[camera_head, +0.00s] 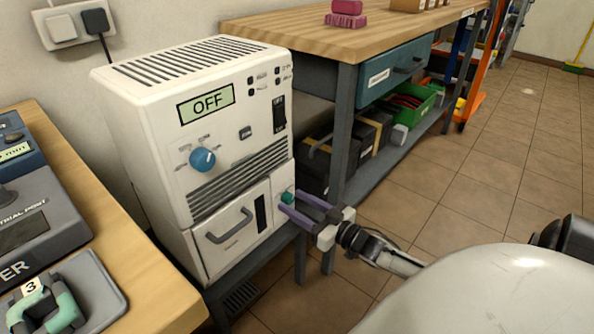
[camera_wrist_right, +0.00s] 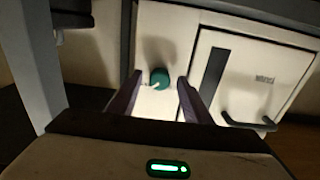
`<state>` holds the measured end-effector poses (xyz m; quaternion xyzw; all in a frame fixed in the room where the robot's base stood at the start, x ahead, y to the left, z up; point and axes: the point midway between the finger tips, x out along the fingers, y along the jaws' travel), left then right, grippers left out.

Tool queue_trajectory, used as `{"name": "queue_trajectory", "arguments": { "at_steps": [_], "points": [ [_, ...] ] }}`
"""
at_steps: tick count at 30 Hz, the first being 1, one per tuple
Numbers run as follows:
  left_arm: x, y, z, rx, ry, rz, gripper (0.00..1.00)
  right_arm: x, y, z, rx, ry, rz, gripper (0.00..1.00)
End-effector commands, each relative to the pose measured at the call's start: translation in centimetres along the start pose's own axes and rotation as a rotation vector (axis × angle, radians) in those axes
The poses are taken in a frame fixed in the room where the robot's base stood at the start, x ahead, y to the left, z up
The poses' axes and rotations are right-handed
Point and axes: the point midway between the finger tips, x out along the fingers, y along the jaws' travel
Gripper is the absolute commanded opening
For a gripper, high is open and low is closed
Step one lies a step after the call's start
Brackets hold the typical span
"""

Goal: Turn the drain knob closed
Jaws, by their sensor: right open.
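The drain knob (camera_head: 287,197) is a small teal-green knob low on the right side of the white machine's front (camera_head: 262,190), beside a door with a handle. In the right wrist view the knob (camera_wrist_right: 159,78) has a pale pointer mark and sits just beyond the fingertips, between them. My right gripper (camera_head: 292,202) is open, its two purple-grey fingers reaching to either side of the knob. In the wrist view the right gripper (camera_wrist_right: 156,82) shows no clear contact with the knob. My left gripper is not in view.
The machine carries a blue dial (camera_head: 202,159) and a display reading OFF (camera_head: 206,103). A workbench (camera_head: 320,36) with a grey leg stands close on the right. A wooden table (camera_head: 150,290) is at left. The tiled floor (camera_head: 470,185) is clear at right.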

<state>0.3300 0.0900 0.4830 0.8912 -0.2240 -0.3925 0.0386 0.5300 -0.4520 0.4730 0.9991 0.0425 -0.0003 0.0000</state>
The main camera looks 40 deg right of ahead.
Motion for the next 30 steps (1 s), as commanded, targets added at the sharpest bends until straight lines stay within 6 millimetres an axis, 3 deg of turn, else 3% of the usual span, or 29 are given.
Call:
{"name": "queue_trajectory", "arguments": {
  "at_steps": [6, 13, 22, 30],
  "points": [
    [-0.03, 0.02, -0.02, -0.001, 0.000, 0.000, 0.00, 0.02, 0.00, -0.03, 0.000, 0.000, 0.000, 0.43],
    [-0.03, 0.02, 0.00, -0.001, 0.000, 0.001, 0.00, 0.00, -0.02, -0.03, 0.000, 0.000, 0.000, 0.04],
    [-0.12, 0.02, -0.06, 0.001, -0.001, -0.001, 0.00, 0.00, -0.01, -0.07, -0.032, 0.000, 0.000, 0.04],
    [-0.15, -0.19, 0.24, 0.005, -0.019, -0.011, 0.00, 0.02, -0.04, -0.18, -0.183, 0.002, 0.000, 0.04]
  ]
}}
